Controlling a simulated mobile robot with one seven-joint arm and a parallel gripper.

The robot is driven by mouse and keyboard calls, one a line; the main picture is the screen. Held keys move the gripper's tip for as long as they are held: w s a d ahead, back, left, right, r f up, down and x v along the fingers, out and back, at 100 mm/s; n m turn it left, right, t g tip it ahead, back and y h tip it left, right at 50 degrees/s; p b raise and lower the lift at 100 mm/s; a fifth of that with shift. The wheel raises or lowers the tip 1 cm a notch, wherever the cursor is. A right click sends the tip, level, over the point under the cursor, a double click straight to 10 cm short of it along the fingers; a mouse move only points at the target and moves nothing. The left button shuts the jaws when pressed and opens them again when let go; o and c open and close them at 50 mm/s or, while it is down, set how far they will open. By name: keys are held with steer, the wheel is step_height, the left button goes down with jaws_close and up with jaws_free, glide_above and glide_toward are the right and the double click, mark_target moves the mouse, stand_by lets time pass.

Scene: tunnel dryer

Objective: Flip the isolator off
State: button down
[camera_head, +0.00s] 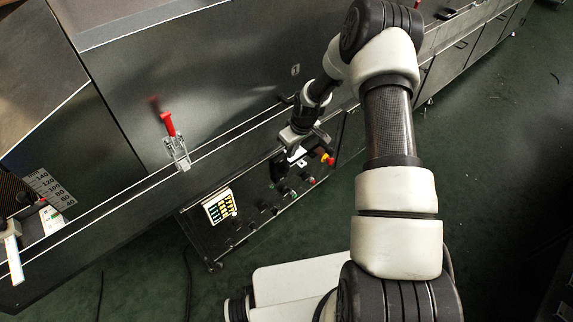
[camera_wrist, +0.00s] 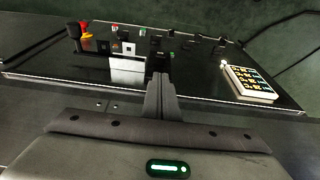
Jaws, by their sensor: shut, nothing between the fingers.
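A dark control panel (camera_head: 245,222) stands low at the front of the machine. A red and yellow control (camera_head: 328,159) sits near its upper right end; it also shows at the upper left in the wrist view (camera_wrist: 86,31), beside a black knob (camera_wrist: 75,32). Which control is the isolator, and its position, I cannot tell for sure. My gripper (camera_wrist: 160,77) is shut and empty, its fingertips over the near edge of the panel. In the head view my wrist hides part of the panel. In the wrist view the red and yellow control is left of my fingers.
Several small buttons and knobs (camera_wrist: 170,56) line the panel. A white keypad block (camera_wrist: 250,83) is at its right in the wrist view. A red-handled clamp (camera_head: 176,145) stands on the machine ledge. Green floor lies open around the panel.

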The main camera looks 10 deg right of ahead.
mark_target(285, 170)
steer(key=b+x, duration=0.2)
steer(key=x, duration=0.8)
